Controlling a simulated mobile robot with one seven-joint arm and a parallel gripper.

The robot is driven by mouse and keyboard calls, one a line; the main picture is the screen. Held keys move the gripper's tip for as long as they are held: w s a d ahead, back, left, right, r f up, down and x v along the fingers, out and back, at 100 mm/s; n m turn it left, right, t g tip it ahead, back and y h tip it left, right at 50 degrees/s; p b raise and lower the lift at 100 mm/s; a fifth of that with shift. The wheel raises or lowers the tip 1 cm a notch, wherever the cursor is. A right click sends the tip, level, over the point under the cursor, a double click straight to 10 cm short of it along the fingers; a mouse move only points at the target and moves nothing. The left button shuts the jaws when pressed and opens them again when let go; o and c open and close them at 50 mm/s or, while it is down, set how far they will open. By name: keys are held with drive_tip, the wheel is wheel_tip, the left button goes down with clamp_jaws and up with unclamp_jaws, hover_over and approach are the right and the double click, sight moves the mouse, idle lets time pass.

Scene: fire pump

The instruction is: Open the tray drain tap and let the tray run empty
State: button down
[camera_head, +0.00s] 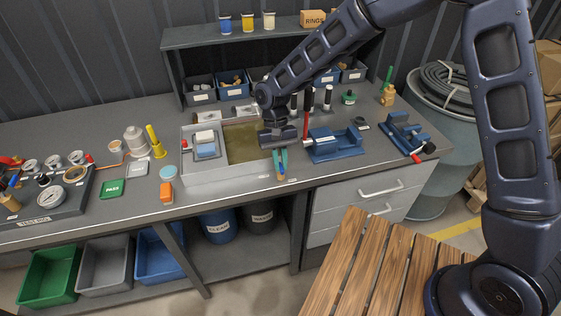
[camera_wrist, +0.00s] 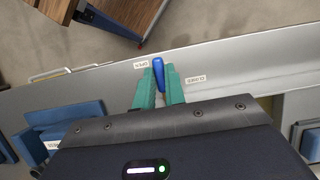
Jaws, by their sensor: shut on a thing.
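The tray drain tap shows in the wrist view as a blue lever (camera_wrist: 158,72) at the bench's front edge. It lies between an OPEN label (camera_wrist: 141,65) on the left and a CLOSED label (camera_wrist: 195,79) on the right, closer to OPEN. My gripper (camera_wrist: 159,78) is shut on the lever, with one green finger on each side. In the head view my gripper (camera_head: 280,163) points down at the front right of the grey tray (camera_head: 218,171). Murky brownish-green liquid (camera_head: 242,141) shows in the tray; its depth cannot be told.
Blue fixtures (camera_head: 338,147) stand right of the tray. A shelf (camera_head: 215,34) stands behind. A wooden slatted table (camera_head: 350,267) is in front at the right. Bins (camera_head: 105,267) sit below the bench.

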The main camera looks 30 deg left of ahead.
idle(0.4)
drive_tip(key=c, duration=1.5)
unclamp_jaws()
drive_tip(key=shift+o, duration=0.2)
drive_tip(key=shift+r, duration=0.1)
drive_tip(key=v, duration=1)
drive_tip(key=shift+r, duration=0.3)
drive_tip(key=shift+w+a, duration=0.1)
drive_tip(key=shift+w, duration=0.05)
